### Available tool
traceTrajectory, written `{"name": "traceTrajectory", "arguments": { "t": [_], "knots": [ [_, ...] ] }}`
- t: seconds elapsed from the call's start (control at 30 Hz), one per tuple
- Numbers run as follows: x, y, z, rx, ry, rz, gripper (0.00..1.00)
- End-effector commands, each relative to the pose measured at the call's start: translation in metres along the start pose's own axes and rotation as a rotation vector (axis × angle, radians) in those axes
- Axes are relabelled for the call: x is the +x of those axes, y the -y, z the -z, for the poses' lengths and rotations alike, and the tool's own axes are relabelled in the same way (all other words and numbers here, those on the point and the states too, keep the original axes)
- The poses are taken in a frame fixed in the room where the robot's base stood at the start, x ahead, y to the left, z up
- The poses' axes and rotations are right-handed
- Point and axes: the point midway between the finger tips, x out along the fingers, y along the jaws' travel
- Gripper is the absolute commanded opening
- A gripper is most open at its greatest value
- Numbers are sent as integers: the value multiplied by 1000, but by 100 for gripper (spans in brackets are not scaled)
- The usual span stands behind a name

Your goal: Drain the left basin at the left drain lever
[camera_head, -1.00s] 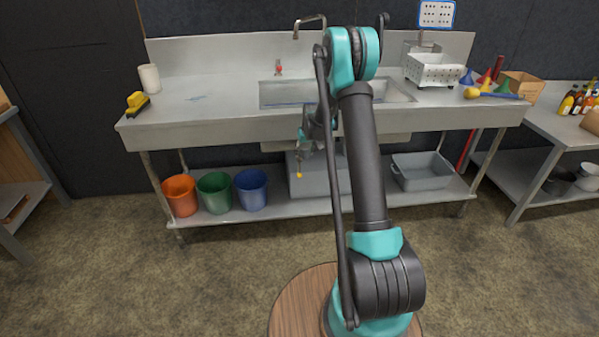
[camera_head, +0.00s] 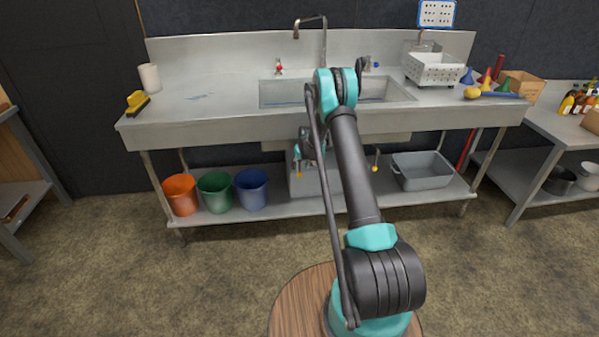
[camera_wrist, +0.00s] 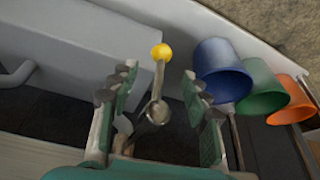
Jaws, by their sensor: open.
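The left drain lever (camera_head: 298,168), with a yellow ball at its end, hangs under the sink's left basin (camera_head: 275,95). In the wrist view the left drain lever (camera_wrist: 158,78) stands between the two green-padded fingers of my open gripper (camera_wrist: 160,88), its yellow ball beyond the fingertips. The fingers look apart from the lever on both sides. In the head view my gripper (camera_head: 304,150) is small, below the counter's front edge, and partly hidden by my arm. The basin floor is mostly hidden.
The right drain lever (camera_head: 375,162) hangs to the right of my arm. Orange (camera_head: 180,196), green (camera_head: 215,192) and blue (camera_head: 251,190) buckets stand on the lower shelf at left. A grey box (camera_head: 315,180) is beneath the levers, and a grey tub (camera_head: 423,172) is further right.

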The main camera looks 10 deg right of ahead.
Motion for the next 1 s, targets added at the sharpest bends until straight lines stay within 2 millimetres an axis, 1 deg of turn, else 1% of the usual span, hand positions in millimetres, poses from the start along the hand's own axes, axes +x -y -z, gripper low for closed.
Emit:
{"name": "traceTrajectory", "arguments": {
  "t": [0.03, 0.1, 0.3, 0.5, 0.73, 0.77, 1.0],
  "knots": [
    [9, 0, 0, 0, 0, 0, 47],
    [20, 0, 0, 0, 0, 0, 47],
    [41, 0, 0, 0, 0, 0, 47],
    [49, 0, 0, 0, 0, 0, 47],
    [50, 0, 0, 0, 0, 0, 47],
    [50, 0, 0, 0, 0, 0, 46],
    [49, 0, 0, 0, 0, 0, 16]
  ]
}}
